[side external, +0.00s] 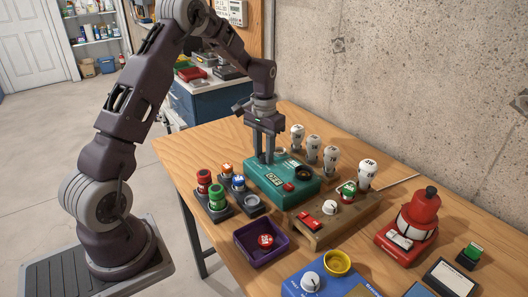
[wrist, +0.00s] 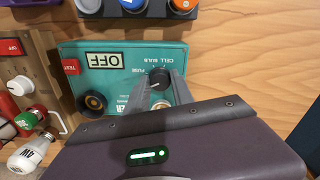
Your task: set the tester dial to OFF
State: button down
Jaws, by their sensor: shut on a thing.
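The tester (side external: 262,193) is a teal box on the wooden table. Its black dial (wrist: 159,77), with a white pointer mark, shows in the wrist view near the words FUSE and CELL BULB. A pale window on the tester reads OFF (wrist: 103,61). My gripper (side external: 266,160) points down over the back left of the tester. In the wrist view its two fingers (wrist: 160,84) are on either side of the dial, shut on it. The fingers hide part of the dial in the side view. A red TEST button (wrist: 71,67) and a dark round socket (wrist: 94,101) are also on the tester.
Several white bulbs (side external: 314,148) stand behind the tester. A wooden switch board (side external: 335,222) sits at its right. Red, green, blue and orange-topped cells (side external: 217,198) stand in front left. A purple tray (side external: 262,258) holds a red object. A red lamp (side external: 412,220) stands farther right.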

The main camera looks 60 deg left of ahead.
aim_at(264, 156)
jog(key=c, duration=1.1)
grip_release()
notch_tip(264, 156, up, 7)
jog(key=shift+r, duration=0.1)
jog(key=s+d+r+m+t, duration=0.1)
jog(key=s+d+r+t, duration=0.2)
jog(key=s+d+r, duration=0.8)
jog(key=s+d+m+t, duration=0.1)
jog(key=s+d, duration=0.3)
jog(key=s, duration=0.4)
jog(key=s+d+r+m+t, duration=0.1)
jog(key=s+d, duration=0.3)
jog(key=s, duration=0.4)
jog(key=shift+t, duration=0.3)
